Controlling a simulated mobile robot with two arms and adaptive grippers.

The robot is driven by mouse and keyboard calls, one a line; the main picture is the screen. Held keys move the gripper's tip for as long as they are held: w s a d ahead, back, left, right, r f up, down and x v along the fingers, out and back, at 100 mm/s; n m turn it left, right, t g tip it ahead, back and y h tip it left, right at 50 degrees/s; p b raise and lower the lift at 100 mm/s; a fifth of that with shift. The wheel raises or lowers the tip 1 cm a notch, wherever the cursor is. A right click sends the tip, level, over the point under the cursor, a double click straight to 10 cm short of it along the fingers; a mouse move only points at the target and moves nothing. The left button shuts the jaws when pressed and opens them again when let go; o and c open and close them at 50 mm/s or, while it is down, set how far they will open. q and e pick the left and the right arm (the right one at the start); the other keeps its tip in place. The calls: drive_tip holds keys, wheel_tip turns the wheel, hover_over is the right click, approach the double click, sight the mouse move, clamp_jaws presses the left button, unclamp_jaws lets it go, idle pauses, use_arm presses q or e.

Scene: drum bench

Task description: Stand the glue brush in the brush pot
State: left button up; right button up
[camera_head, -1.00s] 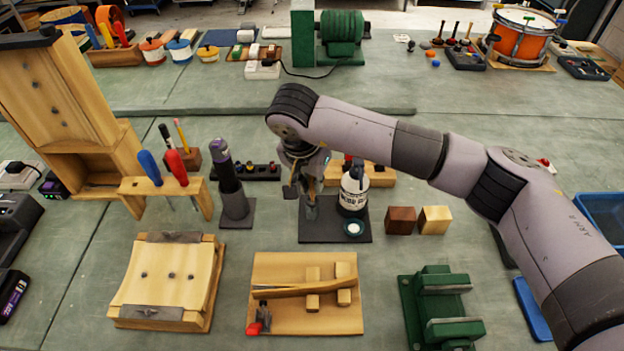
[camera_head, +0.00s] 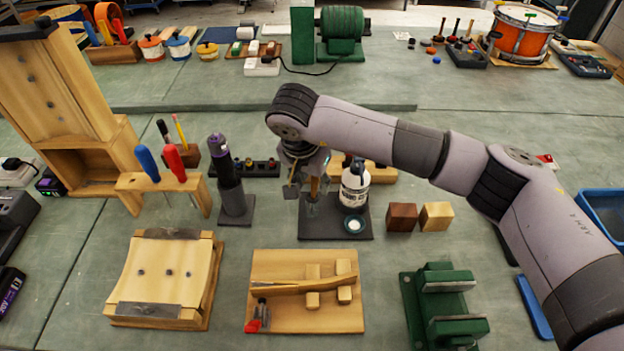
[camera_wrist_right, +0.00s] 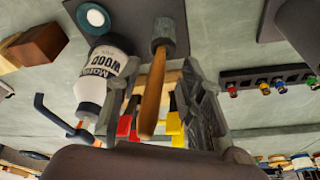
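The glue brush (camera_wrist_right: 152,95) has a plain wooden handle. It stands with its lower end in the small grey brush pot (camera_wrist_right: 163,38), which sits on a dark mat. In the head view the brush handle (camera_head: 314,186) rises from the pot (camera_head: 312,206), partly hidden by my gripper. My right gripper (camera_wrist_right: 162,78) points down over the pot in the wrist view. Its fingers are spread on both sides of the handle, with a visible gap. It also shows in the head view (camera_head: 310,181). My left gripper is not in view.
A white glue bottle (camera_head: 354,188) stands on the dark mat (camera_head: 335,233) right beside the pot, with a small white-filled dish (camera_head: 354,225) in front. Two wooden blocks (camera_head: 402,217) are to the right. A dark upright tool (camera_head: 229,180) stands to the left.

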drive_tip(key=shift+r, duration=0.2)
drive_tip(key=v, duration=1.1)
drive_tip(key=shift+s+r, duration=0.15)
drive_tip(key=shift+r, duration=0.1)
drive_tip(key=shift+a, duration=0.1)
